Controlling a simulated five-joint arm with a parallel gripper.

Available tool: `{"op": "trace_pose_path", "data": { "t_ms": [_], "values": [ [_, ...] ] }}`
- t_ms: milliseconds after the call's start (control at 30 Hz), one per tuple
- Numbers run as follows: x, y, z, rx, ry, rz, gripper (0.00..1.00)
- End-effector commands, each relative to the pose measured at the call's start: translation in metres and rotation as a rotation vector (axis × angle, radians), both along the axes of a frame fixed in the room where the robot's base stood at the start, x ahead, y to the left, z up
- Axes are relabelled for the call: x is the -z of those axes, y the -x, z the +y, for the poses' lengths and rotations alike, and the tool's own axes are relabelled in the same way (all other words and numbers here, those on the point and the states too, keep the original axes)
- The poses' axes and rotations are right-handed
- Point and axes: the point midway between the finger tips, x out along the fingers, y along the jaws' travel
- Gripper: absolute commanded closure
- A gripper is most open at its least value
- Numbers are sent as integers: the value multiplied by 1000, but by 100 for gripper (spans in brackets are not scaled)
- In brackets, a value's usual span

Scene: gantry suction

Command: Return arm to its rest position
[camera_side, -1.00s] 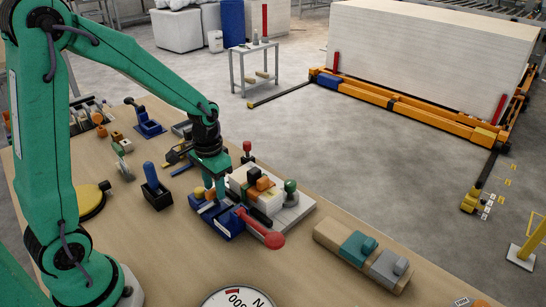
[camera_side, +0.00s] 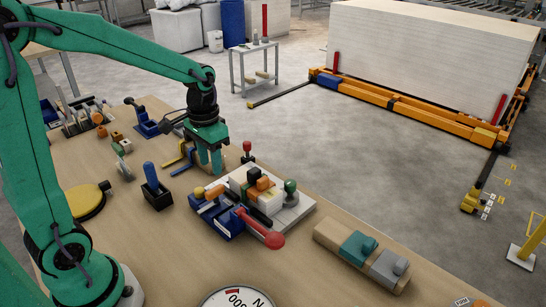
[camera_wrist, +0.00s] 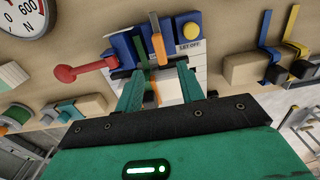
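My green arm reaches in from the left in the side view. My gripper (camera_side: 211,170) points down and hangs above the wooden bench, left of and behind the blue device. Its two fingers are apart with nothing between them. In the wrist view my gripper (camera_wrist: 160,70) shows both green fingers spread. The blue device (camera_side: 228,222), with a red-knobbed lever (camera_side: 262,235), a yellow button (camera_side: 198,192) and an orange part (camera_side: 211,205), sits on the bench. In the wrist view the blue device (camera_wrist: 128,47) lies beyond the fingertips.
A white fixture (camera_side: 290,215) with several coloured blocks stands beside the device. A black holder with a blue handle (camera_side: 151,178), a yellow disc (camera_side: 88,201), and a dial (camera_side: 235,299) are on the bench. The air above the bench is open.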

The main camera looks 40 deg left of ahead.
Motion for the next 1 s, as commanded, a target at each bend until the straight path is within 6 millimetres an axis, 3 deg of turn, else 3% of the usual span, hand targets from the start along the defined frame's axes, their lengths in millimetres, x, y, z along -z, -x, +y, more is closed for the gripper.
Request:
{"op": "trace_pose_path", "data": {
  "t_ms": [467, 1000],
  "values": [
    [-7, 4, -3, 0, -3, -23, 62],
    [-62, 55, -25, -6, -15, -234, 62]
  ]
}}
